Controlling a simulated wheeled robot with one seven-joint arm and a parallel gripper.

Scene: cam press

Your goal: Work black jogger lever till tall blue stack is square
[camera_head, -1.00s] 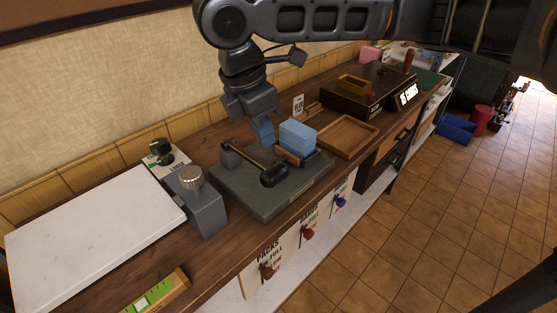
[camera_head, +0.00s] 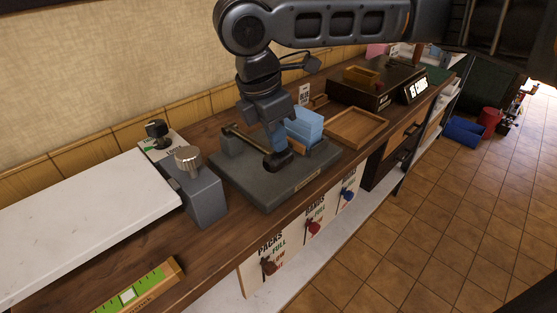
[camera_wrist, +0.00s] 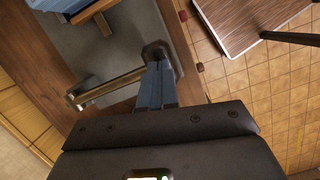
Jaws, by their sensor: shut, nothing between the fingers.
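The black jogger lever is a brass-coloured bar (camera_head: 246,138) with a dark knob (camera_head: 279,161), lying across a grey base plate (camera_head: 262,196). The tall blue stack (camera_head: 306,124) stands in a wooden holder behind and right of the knob; part of it is hidden by my gripper. Its edges are too small to judge for squareness. My gripper (camera_head: 276,148) is shut and empty, pointing down at the knob. In the wrist view my blue-grey fingertips (camera_wrist: 157,72) overlap the knob (camera_wrist: 156,48); contact is unclear. The stack shows at that view's top left (camera_wrist: 52,4).
An empty wooden tray (camera_head: 356,127) lies right of the base plate. A grey block with a silver knob (camera_head: 190,158) and a white board (camera_head: 90,225) are left. A dark box (camera_head: 372,92) stands farther right. The counter's front edge runs close by the plate.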

